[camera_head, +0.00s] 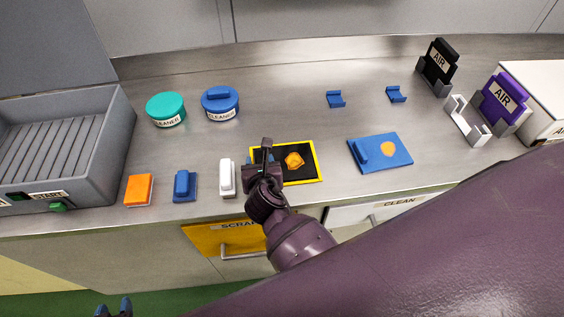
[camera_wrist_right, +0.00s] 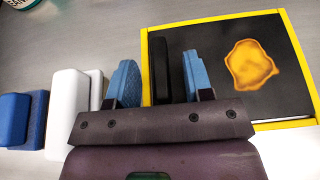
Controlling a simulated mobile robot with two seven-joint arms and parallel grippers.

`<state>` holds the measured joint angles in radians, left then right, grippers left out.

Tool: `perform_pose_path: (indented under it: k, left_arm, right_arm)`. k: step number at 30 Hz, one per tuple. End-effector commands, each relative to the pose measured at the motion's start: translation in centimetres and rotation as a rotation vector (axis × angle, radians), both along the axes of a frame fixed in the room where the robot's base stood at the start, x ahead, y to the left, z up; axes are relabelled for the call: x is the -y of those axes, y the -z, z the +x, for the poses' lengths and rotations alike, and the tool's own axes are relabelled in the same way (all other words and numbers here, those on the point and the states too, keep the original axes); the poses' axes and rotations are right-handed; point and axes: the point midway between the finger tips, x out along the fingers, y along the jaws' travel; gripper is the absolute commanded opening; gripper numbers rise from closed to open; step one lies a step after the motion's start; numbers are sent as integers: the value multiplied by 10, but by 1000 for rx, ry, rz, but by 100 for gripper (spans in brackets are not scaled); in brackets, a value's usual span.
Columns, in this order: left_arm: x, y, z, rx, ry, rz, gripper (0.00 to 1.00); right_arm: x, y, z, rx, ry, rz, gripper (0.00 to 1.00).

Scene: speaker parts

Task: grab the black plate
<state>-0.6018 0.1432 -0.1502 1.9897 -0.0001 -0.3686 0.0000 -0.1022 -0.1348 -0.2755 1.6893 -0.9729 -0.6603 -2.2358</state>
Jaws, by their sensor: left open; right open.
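The black plate (camera_head: 303,174) lies flat on the counter near its front edge. It has a yellow border, an orange blotch and an upright black handle at its left side. It also shows in the right wrist view (camera_wrist_right: 285,95). My right gripper (camera_head: 260,160) is over the plate's left side, open. In the right wrist view its blue fingers (camera_wrist_right: 158,80) stand on either side of the black handle, with a gap visible at the right finger. My left gripper (camera_head: 114,308) is open and empty at the bottom left, low in front of the counter.
A white block (camera_head: 227,178), blue block (camera_head: 184,186) and orange block (camera_head: 139,190) stand left of the plate. A blue plate (camera_head: 383,163) lies to its right. Cleaner tins (camera_head: 165,109) stand behind. A grey machine (camera_head: 70,150) is at left; AIR holders (camera_head: 437,66) at right.

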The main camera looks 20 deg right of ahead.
Motion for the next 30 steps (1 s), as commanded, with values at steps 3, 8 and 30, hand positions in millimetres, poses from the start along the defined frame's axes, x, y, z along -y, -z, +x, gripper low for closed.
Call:
perform_pose_path:
  k: [3,8,30]
  left_arm:
    - [0,0,0,0,0,0,43]
    - [0,0,0,0,0,0,43]
    - [0,-18,2,9,-1,-1,43]
  right_arm:
    - [0,0,0,0,0,0,39]
    - [0,0,0,0,0,0,15]
    - [0,-44,1,8,-1,-1,0]
